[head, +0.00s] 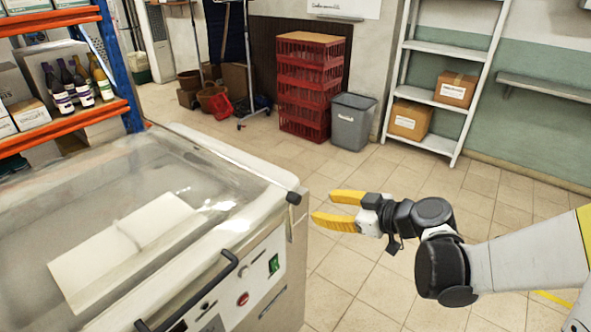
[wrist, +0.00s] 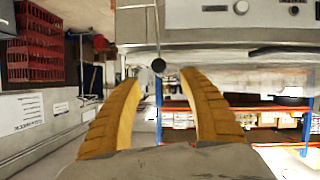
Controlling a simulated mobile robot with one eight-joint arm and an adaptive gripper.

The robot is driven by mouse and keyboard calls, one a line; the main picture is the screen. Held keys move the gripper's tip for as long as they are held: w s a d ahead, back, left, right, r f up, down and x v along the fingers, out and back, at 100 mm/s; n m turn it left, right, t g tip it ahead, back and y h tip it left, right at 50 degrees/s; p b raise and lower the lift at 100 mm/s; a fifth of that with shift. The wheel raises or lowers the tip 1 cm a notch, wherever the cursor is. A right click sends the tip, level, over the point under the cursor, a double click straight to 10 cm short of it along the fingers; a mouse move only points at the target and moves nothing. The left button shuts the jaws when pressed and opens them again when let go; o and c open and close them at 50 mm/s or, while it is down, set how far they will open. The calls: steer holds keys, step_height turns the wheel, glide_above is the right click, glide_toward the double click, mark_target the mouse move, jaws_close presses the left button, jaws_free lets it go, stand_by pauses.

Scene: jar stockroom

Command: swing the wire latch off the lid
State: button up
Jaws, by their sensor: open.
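A machine with a clear, domed lid (head: 150,190) stands at the left, and the lid looks closed. A dark handle bar (head: 187,292) runs along its front edge. A small black knob (head: 294,198) sits at the lid's right corner; I cannot make out a wire latch on it. My gripper (head: 323,207) is open and empty, just right of that corner, its yellow fingers pointing at the machine. In the wrist view a round black knob (wrist: 158,65) appears just beyond the open fingertips (wrist: 161,77), apart from them as far as I can tell.
The machine's front panel (head: 243,290) has a green switch and a red button. An orange shelf (head: 75,122) with bottles stands behind left. Red crates (head: 310,85), a grey bin (head: 351,122) and a white shelf rack (head: 425,142) stand at the back. The tiled floor between is clear.

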mark_target(299, 200)
steer(key=shift+n, duration=0.3)
steer(key=b+x, duration=0.1)
steer(key=x, duration=0.6)
steer(key=b+x, duration=0.1)
steer(key=x, duration=0.3)
steer(key=shift+w+r+b, duration=0.2)
steer(key=shift+r+b, duration=0.15)
jaws_close()
